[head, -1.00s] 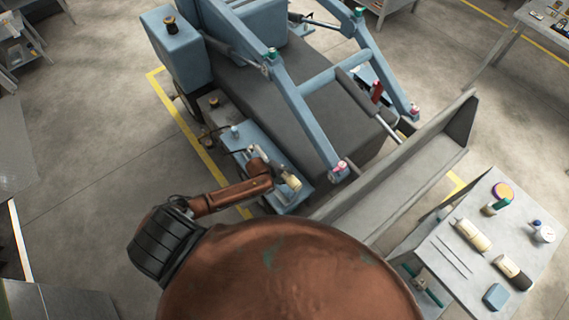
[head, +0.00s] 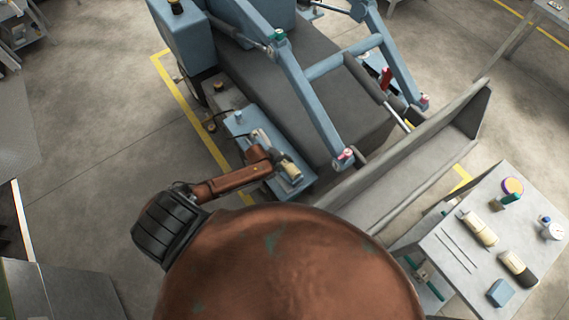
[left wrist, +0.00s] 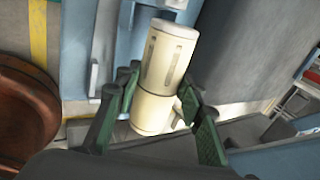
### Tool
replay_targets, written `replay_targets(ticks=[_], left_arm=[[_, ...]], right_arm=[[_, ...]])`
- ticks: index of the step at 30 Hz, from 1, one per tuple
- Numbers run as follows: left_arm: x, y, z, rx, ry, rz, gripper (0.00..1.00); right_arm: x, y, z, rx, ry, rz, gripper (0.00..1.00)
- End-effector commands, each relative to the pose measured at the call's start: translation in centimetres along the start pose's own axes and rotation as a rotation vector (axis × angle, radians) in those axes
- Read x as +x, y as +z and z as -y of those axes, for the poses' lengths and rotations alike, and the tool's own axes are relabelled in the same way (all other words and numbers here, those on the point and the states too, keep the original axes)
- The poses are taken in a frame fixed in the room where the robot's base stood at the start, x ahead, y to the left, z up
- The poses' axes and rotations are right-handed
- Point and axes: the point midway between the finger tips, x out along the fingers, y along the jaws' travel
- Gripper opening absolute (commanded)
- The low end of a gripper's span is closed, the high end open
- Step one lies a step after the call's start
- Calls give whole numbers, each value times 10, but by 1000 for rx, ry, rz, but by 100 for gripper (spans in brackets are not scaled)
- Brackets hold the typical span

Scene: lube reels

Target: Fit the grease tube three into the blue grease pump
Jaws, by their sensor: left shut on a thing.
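My left gripper (head: 279,160) is shut on a cream cylindrical grease tube (head: 292,171), above the right end of a blue tray-like surface beside the loader. In the left wrist view, the green fingers of my left gripper (left wrist: 160,88) press on both sides of the tube (left wrist: 167,55), which stands nearly upright in the picture. A narrow pale part (head: 259,137) lies on the blue surface behind the gripper; I cannot tell whether it belongs to the blue grease pump. Whether the tube touches anything below is unclear. My right gripper is not in view.
The loader's blue arm (head: 309,107) and grey bucket (head: 400,175) stand close to the right of the tube. A grey table (head: 455,262) at the lower right holds other cream tubes (head: 479,229), a blue block (head: 500,292) and small items.

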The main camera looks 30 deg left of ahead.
Motion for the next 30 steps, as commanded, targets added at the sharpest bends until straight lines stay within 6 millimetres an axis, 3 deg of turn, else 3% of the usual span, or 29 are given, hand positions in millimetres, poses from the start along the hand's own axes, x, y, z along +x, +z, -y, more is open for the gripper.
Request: replay_targets(ticks=[16,29,30], left_arm=[[36,0,-32,0,23,-2,0],[40,0,-33,1,21,-2,0],[40,0,-33,1,21,-2,37]], right_arm=[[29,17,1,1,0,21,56],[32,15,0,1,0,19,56],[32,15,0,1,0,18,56]])
